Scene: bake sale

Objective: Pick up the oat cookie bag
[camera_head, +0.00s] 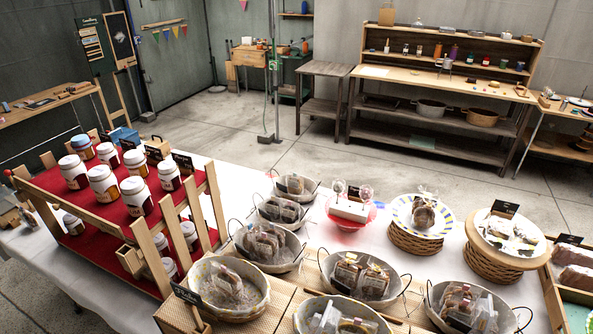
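Several round baskets on the table hold clear bags of brown baked goods. One bag group (264,243) stands in a middle-left basket, and another bag group (362,275) stands in the basket right of it. More bags lie in the front right basket (466,303), the front middle basket (340,319) and the small back baskets (281,209). The front left basket (228,284) holds a few bags, with much of its floor bare. The labels are too small to read, so I cannot tell which bag is the oat cookie bag. My gripper is not in view.
A red-covered tiered rack (92,205) with several white-lidded jars (104,182) stands at the left. A pink stand (352,222), a blue-and-yellow-rimmed plate (402,208) and a white plate (480,217) are behind the baskets. The floor (330,150) behind the table is largely clear.

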